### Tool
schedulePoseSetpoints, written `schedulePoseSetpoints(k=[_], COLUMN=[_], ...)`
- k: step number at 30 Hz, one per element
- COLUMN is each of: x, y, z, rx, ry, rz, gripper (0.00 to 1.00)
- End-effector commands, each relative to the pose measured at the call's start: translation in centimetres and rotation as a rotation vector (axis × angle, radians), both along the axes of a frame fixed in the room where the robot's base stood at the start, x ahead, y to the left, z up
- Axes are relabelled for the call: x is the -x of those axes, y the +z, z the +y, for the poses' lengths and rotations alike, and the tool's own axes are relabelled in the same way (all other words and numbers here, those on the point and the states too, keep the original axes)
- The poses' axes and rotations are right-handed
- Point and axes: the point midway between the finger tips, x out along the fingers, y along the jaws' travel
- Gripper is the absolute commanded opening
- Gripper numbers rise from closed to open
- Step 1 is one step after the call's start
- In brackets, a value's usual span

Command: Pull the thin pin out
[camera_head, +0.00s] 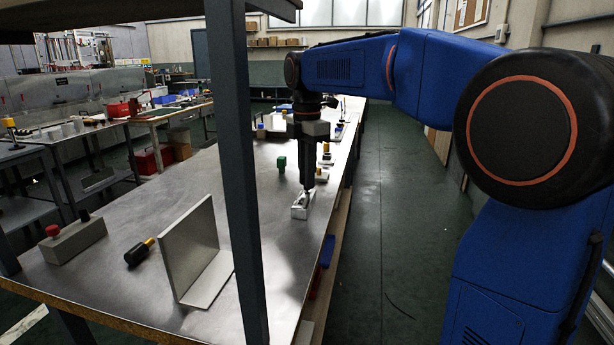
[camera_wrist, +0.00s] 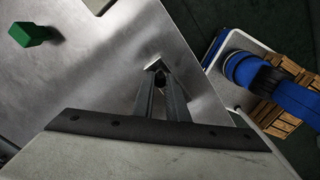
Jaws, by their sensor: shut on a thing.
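My gripper (camera_head: 308,186) points straight down at a small pale block (camera_head: 301,207) near the right edge of the metal table. In the wrist view the two grey fingers (camera_wrist: 160,87) come close together just above the pale block (camera_wrist: 157,65), with a small dark thing between them. I take this to be the thin pin, but it is mostly hidden by the fingers. My gripper is shut on it. I cannot tell how deep the pin sits in the block.
A green block (camera_head: 281,164) stands left of my gripper. Several small pieces stand behind it. An L-shaped metal plate (camera_head: 192,252), a black-and-yellow handle (camera_head: 139,252) and a grey box with a red button (camera_head: 73,239) are nearer. A dark post (camera_head: 237,150) crosses the view.

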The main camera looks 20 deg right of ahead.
Motion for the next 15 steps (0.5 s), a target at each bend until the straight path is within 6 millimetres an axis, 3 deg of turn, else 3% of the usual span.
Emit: schedulePoseSetpoints(k=[15], x=[-0.02], y=[0.52], z=[0.01], rx=[0.000], ry=[0.000], rz=[-0.001], gripper=[0.00])
